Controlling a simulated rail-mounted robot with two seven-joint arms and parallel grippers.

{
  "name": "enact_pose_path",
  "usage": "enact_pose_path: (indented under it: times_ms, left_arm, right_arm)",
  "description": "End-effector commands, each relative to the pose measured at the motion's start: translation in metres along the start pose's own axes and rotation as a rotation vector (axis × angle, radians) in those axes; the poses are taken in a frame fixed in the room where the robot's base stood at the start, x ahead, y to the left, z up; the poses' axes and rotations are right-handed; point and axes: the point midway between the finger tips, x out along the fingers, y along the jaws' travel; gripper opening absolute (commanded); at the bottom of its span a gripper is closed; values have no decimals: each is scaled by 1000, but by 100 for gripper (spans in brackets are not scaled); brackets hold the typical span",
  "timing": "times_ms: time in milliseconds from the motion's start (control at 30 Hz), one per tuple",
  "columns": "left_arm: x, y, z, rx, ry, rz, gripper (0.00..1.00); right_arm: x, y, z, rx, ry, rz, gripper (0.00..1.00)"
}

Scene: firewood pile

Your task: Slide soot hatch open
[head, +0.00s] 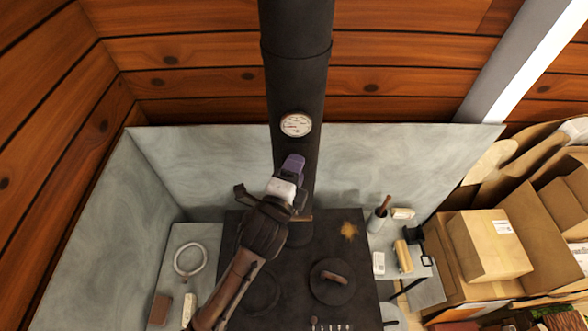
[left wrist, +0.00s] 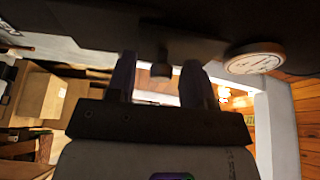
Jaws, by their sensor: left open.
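The black stovepipe (head: 297,75) rises from the stove top at the back of the head view. My left gripper (head: 293,168) reaches up in front of the lower pipe, below the round gauge, and covers part of it. In the left wrist view my left gripper (left wrist: 158,85) is open, its two fingers pointing at the dark pipe. A dark flat plate (left wrist: 185,46), which looks like the soot hatch, shows beyond the fingertips. A small dark knob (left wrist: 161,70) stands between the fingers; I cannot tell whether they touch it. My right gripper is not in view.
The round gauge (head: 296,124) sits on the pipe above my gripper and close beside it in the left wrist view (left wrist: 255,59). A lidded plate (head: 332,281) lies on the stove top. Small items and cardboard boxes (head: 488,245) stand at the right.

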Motion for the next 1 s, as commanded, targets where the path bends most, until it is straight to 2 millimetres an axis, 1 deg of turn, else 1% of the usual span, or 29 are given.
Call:
enact_pose_path:
  times_ms: [167, 267, 333, 467, 700, 800, 1000]
  left_arm:
    - [-1, 0, 0, 0, 0, 0, 48]
    - [-7, 1, 0, 1, 0, 0, 48]
    - [-15, 2, 0, 1, 1, -1, 48]
    - [-38, 3, 0, 2, 1, 0, 48]
    - [-86, 3, 0, 0, 1, -1, 48]
    - [-102, 2, 0, 1, 1, -1, 48]
    - [-127, 1, 0, 1, 0, 0, 48]
  right_arm:
    - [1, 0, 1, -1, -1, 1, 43]
    - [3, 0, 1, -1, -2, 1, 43]
    - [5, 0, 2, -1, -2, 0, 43]
    - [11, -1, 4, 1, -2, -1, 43]
    - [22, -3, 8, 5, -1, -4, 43]
    - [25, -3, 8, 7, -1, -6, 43]
    - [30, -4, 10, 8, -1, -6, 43]
